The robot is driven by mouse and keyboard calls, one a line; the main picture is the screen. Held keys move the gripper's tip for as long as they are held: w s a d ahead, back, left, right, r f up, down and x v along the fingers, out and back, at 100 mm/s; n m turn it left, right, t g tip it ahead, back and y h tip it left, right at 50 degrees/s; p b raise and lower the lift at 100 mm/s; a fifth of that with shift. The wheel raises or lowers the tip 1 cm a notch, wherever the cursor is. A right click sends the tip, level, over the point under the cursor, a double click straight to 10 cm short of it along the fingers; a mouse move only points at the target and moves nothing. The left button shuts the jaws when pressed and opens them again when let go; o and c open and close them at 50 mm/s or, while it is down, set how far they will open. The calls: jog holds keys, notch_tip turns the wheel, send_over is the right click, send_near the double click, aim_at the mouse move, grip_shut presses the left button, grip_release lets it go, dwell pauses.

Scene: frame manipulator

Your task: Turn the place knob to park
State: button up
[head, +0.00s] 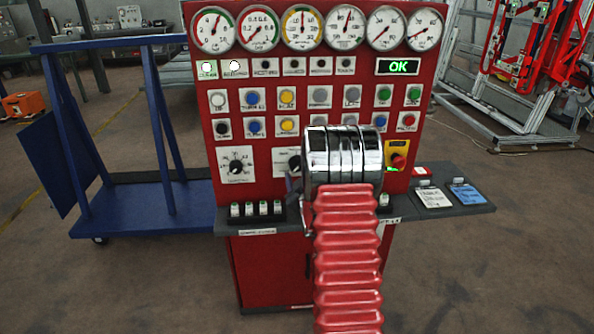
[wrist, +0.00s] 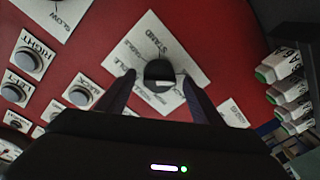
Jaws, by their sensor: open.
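The place knob (wrist: 160,72) is a black dial on a white label plate (wrist: 150,38) on the red panel. In the wrist view the word STAND reads near its upper side; the other words are blurred or partly hidden, and I cannot make out PARK. My gripper (wrist: 159,78) is open, with one dark finger on each side of the knob. I cannot tell whether either finger touches it.
Another black knob (head: 236,163) sits to the left on the panel. Several push buttons (head: 285,97) are above. A row of white switches (head: 249,209) lies on the ledge below. A red and yellow emergency button (head: 397,158) is right of my arm.

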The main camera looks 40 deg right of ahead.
jog(key=shift+w+d, duration=0.35)
jog(key=shift+w, duration=0.3)
